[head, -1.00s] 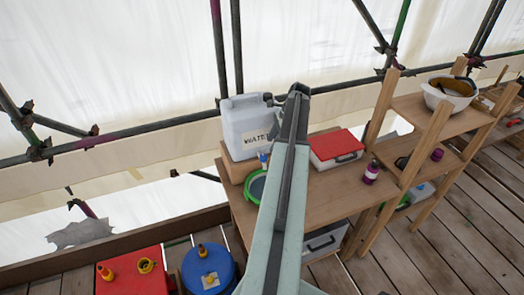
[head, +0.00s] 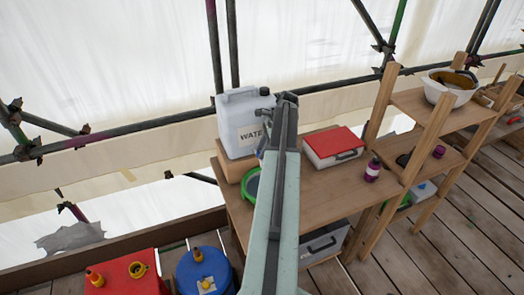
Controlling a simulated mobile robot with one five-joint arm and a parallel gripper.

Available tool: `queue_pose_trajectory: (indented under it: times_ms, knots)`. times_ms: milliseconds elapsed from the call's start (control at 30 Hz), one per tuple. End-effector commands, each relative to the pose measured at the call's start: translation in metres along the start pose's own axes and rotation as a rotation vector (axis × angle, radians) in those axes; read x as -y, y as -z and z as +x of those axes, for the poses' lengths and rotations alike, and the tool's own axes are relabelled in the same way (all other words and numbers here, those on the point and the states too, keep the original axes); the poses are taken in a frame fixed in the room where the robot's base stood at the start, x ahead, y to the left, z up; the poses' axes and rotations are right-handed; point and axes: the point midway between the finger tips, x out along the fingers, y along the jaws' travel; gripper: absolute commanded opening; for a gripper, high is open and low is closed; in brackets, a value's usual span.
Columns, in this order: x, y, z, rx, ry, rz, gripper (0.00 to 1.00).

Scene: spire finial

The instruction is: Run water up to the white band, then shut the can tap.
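The white water can (head: 236,122), marked "WATE…", stands on a wooden block (head: 228,165) at the left end of the workbench. A bit of blue (head: 261,152), which may be the can tap, shows at its lower right beside my arm. A green-rimmed container (head: 251,188) stands below it, its right side hidden by my arm. I cannot make out a white band or the water level. My gripper (head: 287,98) is at the far end of my arm, just right of the can in the picture. Its fingers are not distinct, and I cannot tell whether it touches the tap.
A red-lidded box (head: 333,144) and a purple bottle (head: 373,170) stand on the bench (head: 325,185). Wooden shelves (head: 433,125) hold a white bowl (head: 450,88) at right. A blue drum (head: 203,272) and red container (head: 118,278) stand at the lower left. Planks are open at right.

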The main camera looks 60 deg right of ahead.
Motion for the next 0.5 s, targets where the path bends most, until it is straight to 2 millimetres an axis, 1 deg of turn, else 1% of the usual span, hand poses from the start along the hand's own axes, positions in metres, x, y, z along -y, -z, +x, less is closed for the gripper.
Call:
queue_pose_trajectory:
  times_ms: [67,267,500]
  knots:
    - [0.0007,0.0001,0.0002,-0.001,-0.014,-0.027,0.00]
    - [0.0019,-0.0003,0.0004,0.000,-0.085,-0.197,0.00]
    - [-0.0003,-0.0009,0.0007,0.001,-0.095,-0.219,0.00]
